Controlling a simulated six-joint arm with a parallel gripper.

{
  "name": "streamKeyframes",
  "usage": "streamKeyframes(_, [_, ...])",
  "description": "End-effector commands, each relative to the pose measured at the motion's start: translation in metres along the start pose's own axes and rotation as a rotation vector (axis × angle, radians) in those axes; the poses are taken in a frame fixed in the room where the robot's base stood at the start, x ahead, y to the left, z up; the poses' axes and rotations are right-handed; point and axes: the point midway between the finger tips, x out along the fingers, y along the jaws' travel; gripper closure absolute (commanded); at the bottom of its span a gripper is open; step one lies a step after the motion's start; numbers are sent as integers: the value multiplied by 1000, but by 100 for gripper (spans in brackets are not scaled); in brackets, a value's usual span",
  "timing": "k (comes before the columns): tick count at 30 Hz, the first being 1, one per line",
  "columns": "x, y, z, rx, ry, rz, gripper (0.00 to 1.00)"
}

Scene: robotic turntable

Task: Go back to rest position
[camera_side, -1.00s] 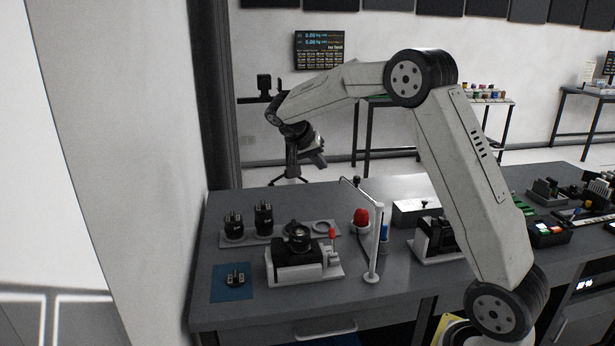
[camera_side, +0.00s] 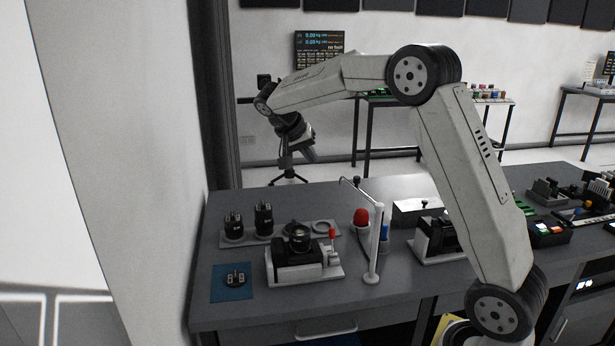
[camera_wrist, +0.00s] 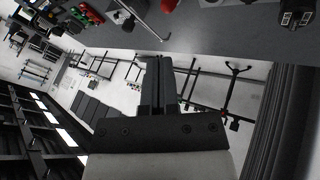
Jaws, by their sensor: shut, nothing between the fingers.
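My gripper (camera_side: 311,156) hangs in the air above the back of the grey workbench (camera_side: 300,313), tilted down and to the right in the side view. It is clear of everything on the bench. In the wrist view its two dark fingers (camera_wrist: 159,62) are together with nothing held between them. My arm is bent at the elbow high above the right part of the bench.
A turntable fixture (camera_side: 318,272), a rack with black cylindrical parts (camera_side: 264,218), a blue mat (camera_side: 219,290) and a white post (camera_side: 373,265) with a hooked arm stand below. A red bulb (camera_side: 361,217) is beside the post. The air around my gripper is free.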

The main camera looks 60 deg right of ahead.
Motion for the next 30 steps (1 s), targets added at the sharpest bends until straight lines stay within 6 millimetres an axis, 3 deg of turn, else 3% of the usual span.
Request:
streamKeyframes(8, [10, -16, 54, -239, -36, -142, 100])
streamKeyframes(15, [20, -27, 122, -493, -57, -318, 100])
streamKeyframes(23, [31, -24, 196, -716, -45, -499, 100])
streamKeyframes(30, [44, -9, 259, -878, 0, -643, 100])
